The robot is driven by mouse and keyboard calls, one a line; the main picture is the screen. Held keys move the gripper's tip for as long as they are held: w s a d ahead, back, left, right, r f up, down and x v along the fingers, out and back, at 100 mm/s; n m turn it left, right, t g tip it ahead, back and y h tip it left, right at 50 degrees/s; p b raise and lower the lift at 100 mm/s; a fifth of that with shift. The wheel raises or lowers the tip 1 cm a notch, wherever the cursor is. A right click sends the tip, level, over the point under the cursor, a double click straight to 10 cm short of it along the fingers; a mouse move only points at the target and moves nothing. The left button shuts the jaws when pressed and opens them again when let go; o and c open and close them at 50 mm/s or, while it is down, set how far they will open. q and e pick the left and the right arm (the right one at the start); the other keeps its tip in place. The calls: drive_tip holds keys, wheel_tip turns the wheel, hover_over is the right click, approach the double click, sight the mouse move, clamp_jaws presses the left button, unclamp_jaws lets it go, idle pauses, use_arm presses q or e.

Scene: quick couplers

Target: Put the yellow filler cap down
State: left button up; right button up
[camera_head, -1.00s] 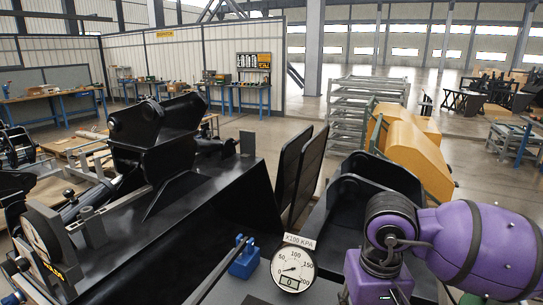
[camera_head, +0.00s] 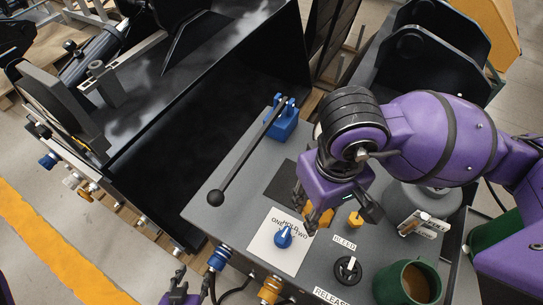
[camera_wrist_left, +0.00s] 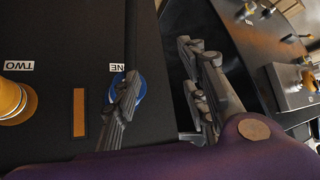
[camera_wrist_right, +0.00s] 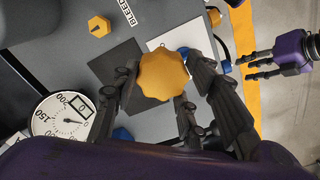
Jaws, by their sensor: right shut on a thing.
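The yellow filler cap (camera_wrist_right: 163,75) has a scalloped rim and sits between the fingers of my right gripper (camera_wrist_right: 158,98). In the head view, my right gripper (camera_head: 338,210) is over the grey panel (camera_head: 222,183), and the cap (camera_head: 318,215) shows partly below it. My right gripper is shut on the cap. A dark square pad (camera_head: 281,184) lies on the panel beside it; I cannot tell the height of the cap over the panel. My left gripper (camera_head: 180,287) is open and empty, in front of the panel's front edge. In the left wrist view its fingers (camera_wrist_left: 165,100) are apart near a blue-ringed fitting (camera_wrist_left: 126,90).
A blue selector knob (camera_head: 283,236) on a white plate, a small yellow knob (camera_head: 355,219) and a black bleed knob (camera_head: 348,269) stand near the cap. A green mug (camera_head: 408,281) stands at the right. A long black lever (camera_head: 245,156) crosses the panel's left side.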

drive_tip(key=w+f+b, duration=0.2)
drive_tip(key=w+f, duration=0.1)
drive_tip(key=w, duration=0.1)
drive_tip(key=w+d+f+b, duration=0.1)
drive_tip(key=w+f+b, duration=0.2)
drive_tip(key=w, duration=0.1)
drive_tip(key=w+f+b, duration=0.2)
drive_tip(key=w+f, duration=0.1)
drive_tip(key=w, duration=0.1)
drive_tip(key=shift+w+d+b, duration=0.2)
drive_tip(key=shift+w+b, duration=0.15)
drive_tip(key=shift+w+f, duration=0.2)
drive_tip(key=shift+f, duration=0.1)
wheel_tip(320, 180, down, 3)
drive_tip(key=shift+w+d+r, duration=0.1)
drive_tip(key=shift+w+r, duration=0.05)
drive_tip(key=shift+r, duration=0.05)
drive_tip(key=shift+f, duration=0.35)
use_arm(q)
drive_tip(key=s+a+f+g, duration=0.1)
drive_tip(key=s+f, duration=0.3)
drive_tip(key=f, duration=0.4)
drive_tip(key=shift+f, duration=0.2)
use_arm(e)
drive_tip(key=shift+f, duration=0.1)
